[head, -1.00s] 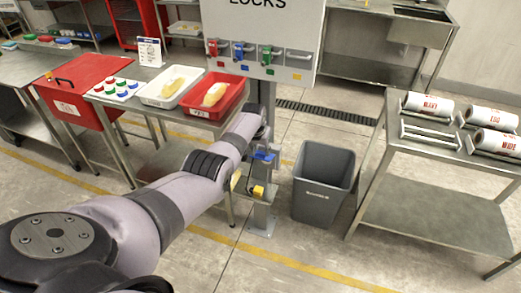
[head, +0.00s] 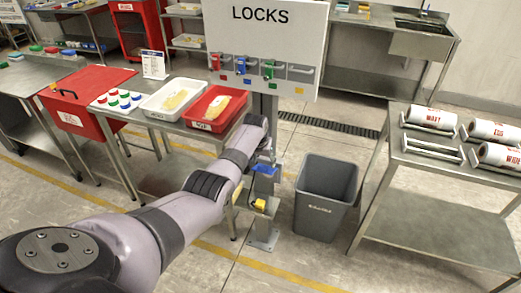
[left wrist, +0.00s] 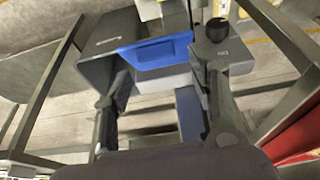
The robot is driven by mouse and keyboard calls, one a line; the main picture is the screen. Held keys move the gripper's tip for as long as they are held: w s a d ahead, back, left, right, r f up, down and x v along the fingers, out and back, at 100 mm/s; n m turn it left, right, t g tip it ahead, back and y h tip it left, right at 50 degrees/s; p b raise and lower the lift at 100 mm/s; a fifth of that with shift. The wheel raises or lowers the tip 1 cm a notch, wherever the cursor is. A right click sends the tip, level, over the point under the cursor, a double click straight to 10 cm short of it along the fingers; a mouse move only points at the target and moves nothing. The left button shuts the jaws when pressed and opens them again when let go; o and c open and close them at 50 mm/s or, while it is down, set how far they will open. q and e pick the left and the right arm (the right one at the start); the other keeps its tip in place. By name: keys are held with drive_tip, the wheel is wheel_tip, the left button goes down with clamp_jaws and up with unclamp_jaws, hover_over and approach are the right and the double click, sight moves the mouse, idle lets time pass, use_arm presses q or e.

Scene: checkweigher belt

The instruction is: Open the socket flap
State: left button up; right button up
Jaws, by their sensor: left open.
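The blue socket flap (left wrist: 155,52) shows in the left wrist view as a wide blue piece on a grey fitting. In the head view the blue piece (head: 264,169) is on the grey post, just beyond the end of my left arm. My left gripper (left wrist: 163,85) is open, its dark fingers spread to either side below the flap. I cannot tell whether a finger touches it. In the head view my arm hides most of this gripper (head: 262,157). How far the flap is raised is unclear. My right gripper is not in view.
A yellow piece (head: 259,204) sits lower on the post. A grey bin (head: 325,205) stands right of it. The LOCKS board (head: 265,35) rises above. A table with a red tray (head: 202,124) and white tray (head: 160,112) is left; a steel table (head: 435,213) is right.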

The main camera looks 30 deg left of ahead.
use_arm(q)
drive_tip(key=a+v, duration=0.1)
drive_tip(key=v, duration=0.9)
drive_tip(key=shift+s+d+r, duration=0.2)
drive_tip(key=shift+d+r, duration=0.15)
drive_tip(key=shift+d, duration=0.15)
drive_tip(key=s+d+f+m+g, duration=0.1)
drive_tip(key=s+d+f, duration=0.2)
drive_tip(key=s+f, duration=0.65)
drive_tip(key=s+d+f+m, duration=0.15)
drive_tip(key=s+f, duration=0.35)
drive_tip(key=f, duration=1)
drive_tip(key=s+d+f+g, duration=0.1)
drive_tip(key=s+d+f, duration=0.2)
drive_tip(key=s+f, duration=0.65)
drive_tip(key=s+d+f+m, duration=0.1)
drive_tip(key=s+d+f, duration=0.2)
drive_tip(key=s, duration=0.8)
drive_tip(key=s+d+f, duration=0.3)
drive_tip(key=s+f, duration=0.4)
drive_tip(key=s, duration=0.4)
drive_tip(key=s+d+f+m+h, duration=0.1)
drive_tip(key=s+d+f, duration=0.3)
drive_tip(key=s, duration=0.7)
wheel_tip(320, 180, down, 2)
drive_tip(key=shift+f+m+g, duration=0.15)
drive_tip(key=shift+m+g, duration=0.15)
drive_tip(key=shift+m, duration=0.05)
